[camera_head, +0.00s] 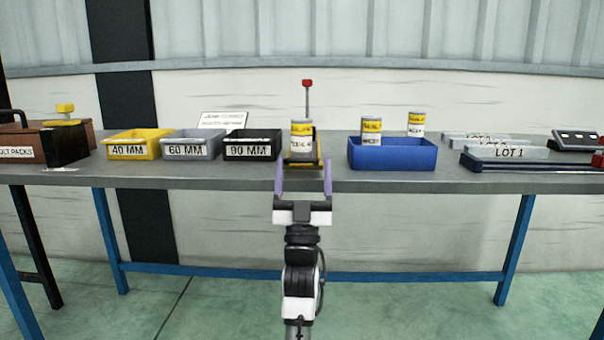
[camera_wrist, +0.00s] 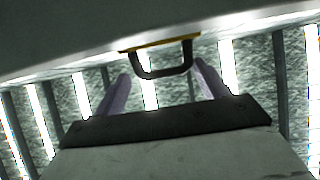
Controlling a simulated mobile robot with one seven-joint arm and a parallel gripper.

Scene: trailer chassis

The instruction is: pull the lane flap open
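The lane flap appears to be the yellow-edged part (camera_head: 302,161) at the front of a small stand at the middle of the table. In the wrist view its yellow edge (camera_wrist: 158,42) carries a black U-shaped handle (camera_wrist: 160,73). My gripper (camera_head: 303,172) is open, its two purple fingers pointing at the stand. In the wrist view my gripper (camera_wrist: 161,72) has one finger on each side of the handle, with gaps on both sides. I cannot tell whether the fingertips reach as deep as the handle. A yellow-and-white can (camera_head: 301,133) stands behind the flap.
A red-topped post (camera_head: 307,90) rises behind the can. A black 90 MM bin (camera_head: 251,148) stands close on the left, and a blue bin (camera_head: 392,156) with two cans on the right. The grey table's front edge (camera_head: 220,184) lies under the stand.

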